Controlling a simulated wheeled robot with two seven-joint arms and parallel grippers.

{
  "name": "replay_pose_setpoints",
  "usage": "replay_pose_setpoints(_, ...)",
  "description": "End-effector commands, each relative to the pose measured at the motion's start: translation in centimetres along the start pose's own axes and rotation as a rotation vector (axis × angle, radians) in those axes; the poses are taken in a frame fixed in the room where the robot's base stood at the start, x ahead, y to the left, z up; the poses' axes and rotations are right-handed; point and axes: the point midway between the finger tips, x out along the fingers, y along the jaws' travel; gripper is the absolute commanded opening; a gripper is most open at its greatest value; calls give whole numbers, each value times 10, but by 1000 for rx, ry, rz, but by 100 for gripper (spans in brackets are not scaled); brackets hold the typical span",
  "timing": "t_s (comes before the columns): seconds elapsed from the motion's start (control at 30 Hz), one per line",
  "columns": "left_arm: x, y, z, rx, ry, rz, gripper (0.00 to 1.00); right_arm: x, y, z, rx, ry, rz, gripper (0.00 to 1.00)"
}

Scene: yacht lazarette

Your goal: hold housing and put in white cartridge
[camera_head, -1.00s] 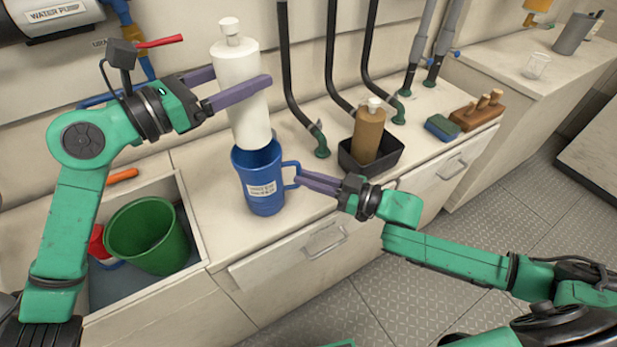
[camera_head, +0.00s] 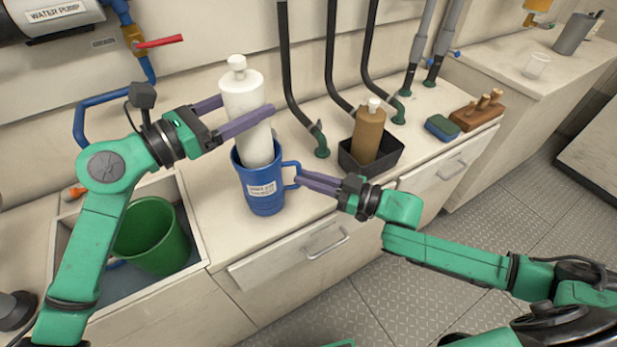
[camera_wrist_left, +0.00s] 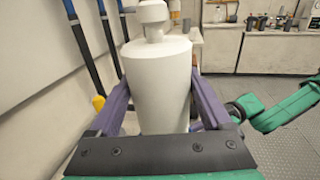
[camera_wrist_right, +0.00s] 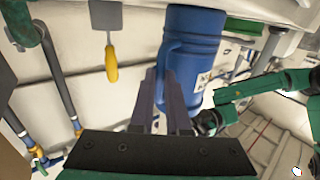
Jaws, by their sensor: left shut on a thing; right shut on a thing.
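The white cartridge (camera_head: 243,95), a cylinder with a knobbed top, is partly inside the blue housing (camera_head: 262,200). Its lower end is hidden by the housing wall, and it tilts slightly to the left. My left gripper (camera_head: 238,115) is shut on the cartridge's sides; the cartridge (camera_wrist_left: 158,90) also stands between the fingers in the left wrist view. The housing stands upright on the counter, with a label on its front and a handle on its right. My right gripper (camera_head: 305,180) is shut on that handle; the housing (camera_wrist_right: 195,50) also shows in the right wrist view.
A brown bottle (camera_head: 368,133) stands in a black tray (camera_head: 355,170) to the right, near black hoses. A green bucket (camera_head: 150,240) sits in the open bin at left.

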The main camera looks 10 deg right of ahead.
Motion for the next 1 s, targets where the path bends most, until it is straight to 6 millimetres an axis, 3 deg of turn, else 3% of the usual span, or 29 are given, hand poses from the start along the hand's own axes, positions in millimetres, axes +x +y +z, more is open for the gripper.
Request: replay_pose_setpoints(1.0, 0, 0, -50, 0, -1, 1, 15, 0, 0, 0, 0, 1, 0, 0)
